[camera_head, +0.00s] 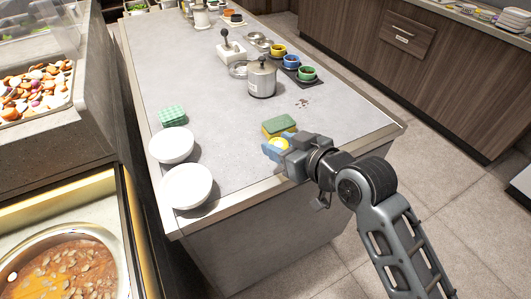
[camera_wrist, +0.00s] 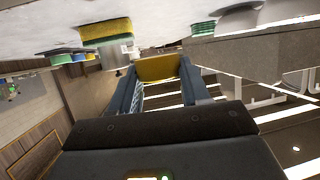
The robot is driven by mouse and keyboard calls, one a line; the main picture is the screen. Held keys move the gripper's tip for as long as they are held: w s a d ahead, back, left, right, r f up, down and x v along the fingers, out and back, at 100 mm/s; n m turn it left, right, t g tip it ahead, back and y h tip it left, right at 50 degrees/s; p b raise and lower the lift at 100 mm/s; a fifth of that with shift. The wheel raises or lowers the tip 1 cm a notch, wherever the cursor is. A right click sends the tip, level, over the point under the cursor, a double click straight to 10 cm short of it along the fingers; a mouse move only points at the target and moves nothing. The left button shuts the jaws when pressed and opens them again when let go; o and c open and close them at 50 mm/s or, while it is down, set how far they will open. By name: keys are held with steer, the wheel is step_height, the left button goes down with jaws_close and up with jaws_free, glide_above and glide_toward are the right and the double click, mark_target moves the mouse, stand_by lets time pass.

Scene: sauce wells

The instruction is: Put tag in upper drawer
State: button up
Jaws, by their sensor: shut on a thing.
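A yellow piece, which looks like the tag (camera_wrist: 157,68), is held between the two blue-grey fingers of my gripper (camera_wrist: 160,84) in the wrist view. In the head view my gripper (camera_head: 273,149) is at the near right edge of the grey counter, and some yellow of the tag (camera_head: 279,144) shows beside the fingers. The gripper is shut on it. A drawer front (camera_head: 408,34) with a handle and a small pale label is in the dark wood cabinet at the upper right, and looks shut. It is far from my gripper.
A green and yellow sponge (camera_head: 279,124) lies just beyond my gripper on the counter (camera_head: 215,120). A lidded metal pot (camera_head: 262,79) and yellow, blue and green cups (camera_head: 291,61) stand farther back. Two white bowls (camera_head: 186,187) are at left. Open floor (camera_head: 440,170) lies between counter and cabinet.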

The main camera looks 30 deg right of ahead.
mark_target(266, 163)
steer(key=w+f, duration=0.1)
steer(key=w+a, duration=0.1)
steer(key=w+f, duration=0.1)
steer(key=w, duration=0.1)
steer(key=shift+a+f, duration=0.3)
steer(key=shift+f, duration=0.05)
steer(key=shift+f+p, duration=0.55)
steer(key=shift+f, duration=1.2)
steer(key=shift+f, duration=0.15)
steer(key=shift+f, duration=0.1)
steer(key=o, duration=1)
steer(key=shift+o, duration=0.2)
steer(key=v, duration=0.2)
steer(key=b+v, duration=0.1)
steer(key=v, duration=0.3)
steer(key=shift+s+a+f+b, duration=0.25)
steer(key=shift+s+b, duration=0.15)
steer(key=shift+s, duration=0.15)
steer(key=shift+s+r, duration=0.3)
steer(key=shift+s, duration=0.2)
